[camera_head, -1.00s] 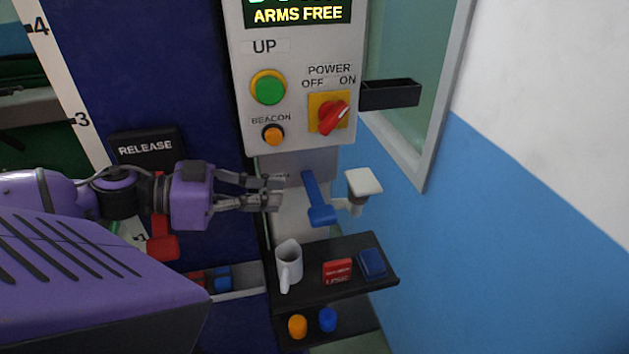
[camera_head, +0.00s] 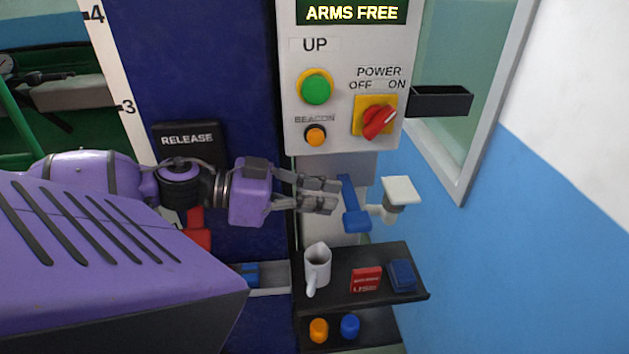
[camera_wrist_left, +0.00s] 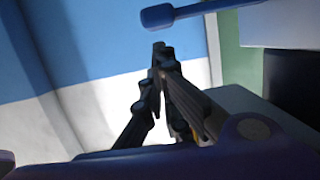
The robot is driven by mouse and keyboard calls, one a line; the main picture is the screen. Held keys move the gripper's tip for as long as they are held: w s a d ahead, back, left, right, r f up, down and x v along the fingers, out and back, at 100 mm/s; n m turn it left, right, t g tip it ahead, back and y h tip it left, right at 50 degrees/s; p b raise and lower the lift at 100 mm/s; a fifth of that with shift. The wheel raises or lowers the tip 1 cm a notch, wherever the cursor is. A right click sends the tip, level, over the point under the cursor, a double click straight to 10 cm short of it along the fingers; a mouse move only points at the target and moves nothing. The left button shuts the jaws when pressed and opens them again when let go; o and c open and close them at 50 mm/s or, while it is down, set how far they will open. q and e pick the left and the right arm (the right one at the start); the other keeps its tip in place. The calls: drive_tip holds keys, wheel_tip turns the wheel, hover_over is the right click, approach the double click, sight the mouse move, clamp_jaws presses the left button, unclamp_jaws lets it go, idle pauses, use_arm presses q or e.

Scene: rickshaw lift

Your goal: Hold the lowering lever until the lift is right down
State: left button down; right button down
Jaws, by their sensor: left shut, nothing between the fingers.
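The blue lowering lever (camera_head: 354,207) hangs below the control box, to the left of a white-capped bracket. My left gripper (camera_head: 337,195) is shut and empty, pointing right, with its fingertips just left of the lever in the head view. In the left wrist view, the shut fingertips (camera_wrist_left: 159,49) lie just under the blue end of the lever (camera_wrist_left: 158,16), with a small gap showing. Contact is not visible. The control box display (camera_head: 352,12) reads "ARMS FREE". My right gripper is not in view.
The control box (camera_head: 343,60) carries a green UP button (camera_head: 316,88), an orange beacon button and a red power switch (camera_head: 378,122). Below is a dark shelf (camera_head: 336,289) with a white mug (camera_head: 318,266), red box and blue item. A RELEASE sign (camera_head: 188,140) stands left.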

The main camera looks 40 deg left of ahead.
sight(350, 222)
use_arm(q)
drive_tip(key=b+x, duration=0.1)
drive_tip(key=x, duration=0.4)
drive_tip(key=shift+w+d+f, duration=0.15)
drive_tip(key=shift+d, duration=0.05)
